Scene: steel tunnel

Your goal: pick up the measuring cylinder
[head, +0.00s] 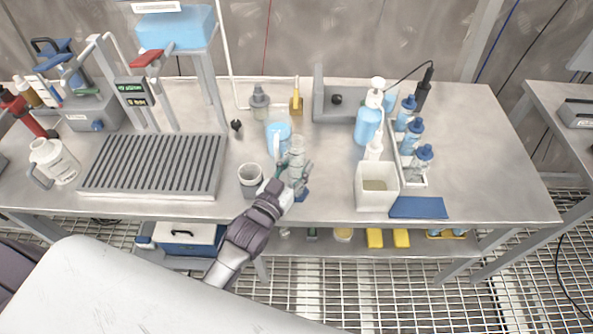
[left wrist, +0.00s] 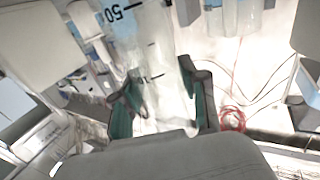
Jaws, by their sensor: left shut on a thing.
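The measuring cylinder (head: 297,152) is a clear upright vessel near the middle of the steel bench in the head view. In the left wrist view the cylinder (left wrist: 150,60) fills the middle, with dark markings including "50". My left gripper (head: 290,186) is shut on the cylinder's lower part, and its green-padded fingers (left wrist: 163,100) lie on either side of it. A blue base shows under the cylinder beside the fingers. I cannot tell whether it touches the bench. My right gripper is not in view.
A white cup (head: 251,180) stands close left of my left gripper, and a blue jug (head: 278,138) stands just behind. A white bin (head: 376,187), a pump bottle (head: 369,118) and a bottle tray (head: 416,180) are to the right. A slatted rack (head: 155,165) lies left.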

